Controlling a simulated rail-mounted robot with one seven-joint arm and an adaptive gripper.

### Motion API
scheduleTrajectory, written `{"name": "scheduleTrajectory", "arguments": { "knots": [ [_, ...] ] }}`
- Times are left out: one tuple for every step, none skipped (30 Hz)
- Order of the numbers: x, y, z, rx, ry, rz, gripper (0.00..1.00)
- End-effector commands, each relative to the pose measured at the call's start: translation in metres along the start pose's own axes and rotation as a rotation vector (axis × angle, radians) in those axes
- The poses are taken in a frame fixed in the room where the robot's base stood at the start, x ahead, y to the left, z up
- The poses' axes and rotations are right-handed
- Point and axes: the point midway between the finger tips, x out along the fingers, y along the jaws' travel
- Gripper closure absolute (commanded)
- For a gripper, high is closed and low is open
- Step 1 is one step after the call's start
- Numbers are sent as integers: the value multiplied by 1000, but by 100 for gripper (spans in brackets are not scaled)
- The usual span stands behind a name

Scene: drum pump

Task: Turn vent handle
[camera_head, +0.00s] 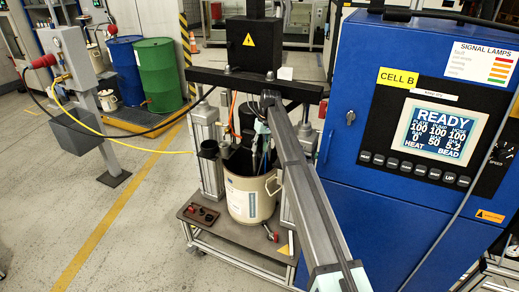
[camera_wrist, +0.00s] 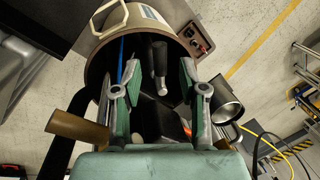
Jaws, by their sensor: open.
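The beige drum (camera_head: 250,200) stands on the pump cart below the black crossbeam. My gripper (camera_head: 262,135) is over the drum's open top, partly hidden by my own arm. In the wrist view my gripper (camera_wrist: 160,89) has its two green fingers apart, with nothing clamped between them. A dark rod-like handle with a pale metal end (camera_wrist: 160,65) shows between and beyond the fingers, inside the drum's rim. It may be the vent handle; I cannot tell for sure. The drum's wall (camera_wrist: 118,20) also shows in the wrist view.
The black crossbeam (camera_head: 220,76) and yellow-marked box (camera_head: 254,44) are close above my gripper. A red-buttoned control box (camera_head: 198,215) lies on the cart. The blue cabinet (camera_head: 345,110) stands close on the right.

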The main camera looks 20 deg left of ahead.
Motion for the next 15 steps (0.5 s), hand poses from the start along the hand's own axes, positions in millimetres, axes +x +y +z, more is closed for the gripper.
{"name": "scheduleTrajectory", "arguments": {
  "knots": [
    [5, -1, 0, 0, -1, 0, 58],
    [8, -1, 0, 0, -1, 0, 58],
    [12, 0, 0, 0, -2, 0, 58],
    [14, 0, 0, 0, -2, 0, 58],
    [16, 0, 0, 0, -1, 0, 58],
    [18, 0, 0, -1, -1, 0, 58],
    [19, 0, 0, -1, -1, 0, 58],
    [20, 0, 0, -1, 0, 0, 58],
    [21, 0, 0, -1, 0, 0, 58],
    [21, 0, 0, -1, 0, 0, 58],
    [21, 0, 0, -1, 0, 0, 58],
    [21, 0, 0, -1, 0, 0, 58],
    [21, 0, 0, -1, 0, 0, 58],
    [21, 0, 0, -1, 0, 0, 58],
    [21, 0, 0, -1, 0, 0, 58]
  ]
}}
